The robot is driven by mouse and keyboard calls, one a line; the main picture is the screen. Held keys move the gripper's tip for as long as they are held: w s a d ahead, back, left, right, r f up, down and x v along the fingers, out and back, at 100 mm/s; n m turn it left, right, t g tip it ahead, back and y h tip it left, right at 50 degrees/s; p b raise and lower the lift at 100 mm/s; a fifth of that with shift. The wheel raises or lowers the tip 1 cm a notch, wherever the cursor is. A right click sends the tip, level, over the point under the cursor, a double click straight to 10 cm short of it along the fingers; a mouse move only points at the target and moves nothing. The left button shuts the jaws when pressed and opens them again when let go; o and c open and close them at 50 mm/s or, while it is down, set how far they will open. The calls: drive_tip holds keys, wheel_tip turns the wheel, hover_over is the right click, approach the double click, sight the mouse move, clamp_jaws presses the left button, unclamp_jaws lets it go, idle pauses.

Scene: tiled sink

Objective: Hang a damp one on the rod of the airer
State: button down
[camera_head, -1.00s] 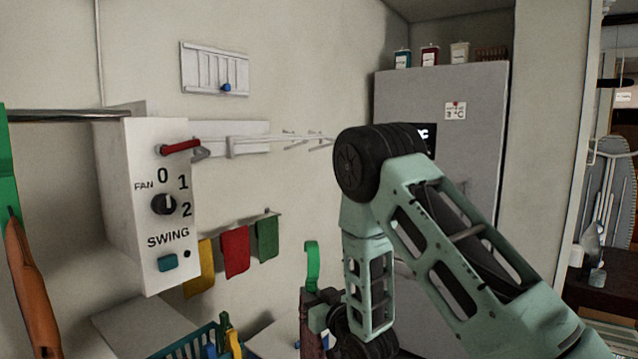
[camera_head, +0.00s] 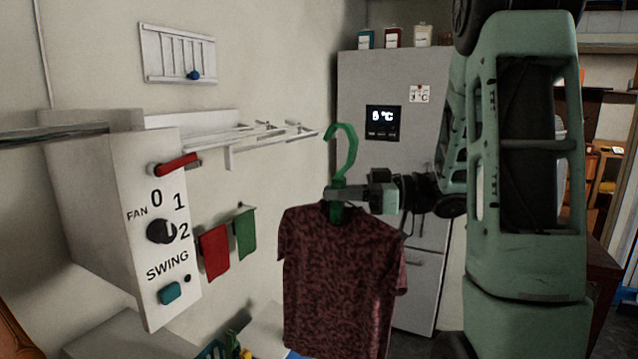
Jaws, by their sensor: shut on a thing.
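A dark maroon patterned shirt (camera_head: 340,285) hangs on a green hanger (camera_head: 346,150), right of the middle of the view. My gripper (camera_head: 345,196) is shut on the hanger just below its hook, reaching in from the right. The hook is free and points up, touching nothing. The airer's rod (camera_head: 45,131) is a grey bar entering from the left edge beside the white control box. It lies well to the left of the hanger, at about the height of the hook in the picture. Whether the shirt is damp cannot be told.
The white control box (camera_head: 115,210) with a red lever (camera_head: 178,164) stands between the rod and the shirt. A white wall rack (camera_head: 260,135) is behind. Red (camera_head: 214,250) and green (camera_head: 245,234) cloths hang on the wall. A grey fridge (camera_head: 350,85) stands behind my arm.

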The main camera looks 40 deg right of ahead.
drive_tip(key=shift+s+a+r+y, duration=0.15)
drive_tip(key=shift+s+r+y, duration=0.15)
drive_tip(key=shift+s, duration=0.15)
drive_tip(key=w+a+f+b, duration=0.1)
drive_tip(key=w+a, duration=0.1)
drive_tip(key=w, duration=0.5)
drive_tip(key=w+a+f+b, duration=0.2)
drive_tip(key=w+a, duration=0.1)
drive_tip(key=w, duration=0.5)
drive_tip(key=shift+a, duration=0.2)
idle(0.8)
drive_tip(key=shift+f, duration=0.1)
